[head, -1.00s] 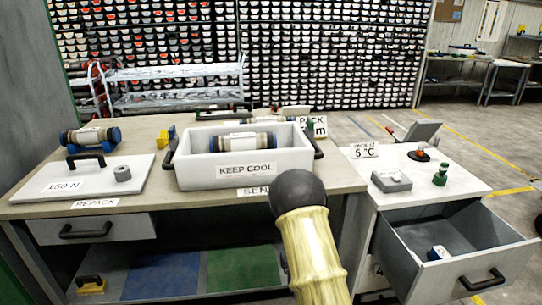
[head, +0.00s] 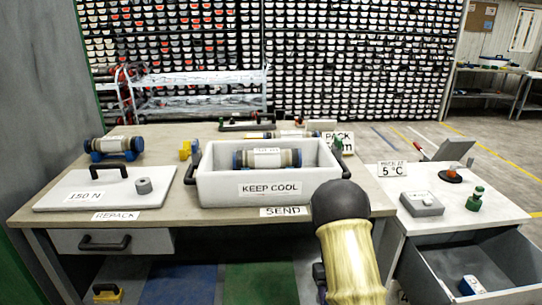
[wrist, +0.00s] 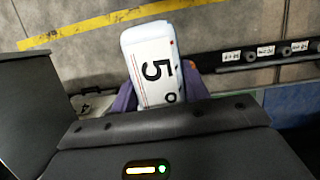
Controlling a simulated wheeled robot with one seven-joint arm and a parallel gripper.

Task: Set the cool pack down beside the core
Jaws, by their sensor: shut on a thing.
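The cool pack (wrist: 150,45), a white block marked "5°", is held in my gripper (wrist: 158,92) in the wrist view. The purple fingers show on both sides of it, partly hidden by the dark gripper body. In the head view my arm crosses the lower middle, and I cannot make out the gripper or held pack. The core (head: 268,158), a tan cylinder with dark blue end bands and a white label, lies in the white box (head: 270,188) marked "KEEP COOL" on the bench. The box is open at the top.
A white lid (head: 92,190) marked "150 N" lies left of the box, with a grey roll on it. Another core (head: 113,146) rests on blue supports behind. At right, an open drawer (head: 440,278) holds a blue-and-white pack (head: 470,286). A grey device (head: 420,203) stands above it.

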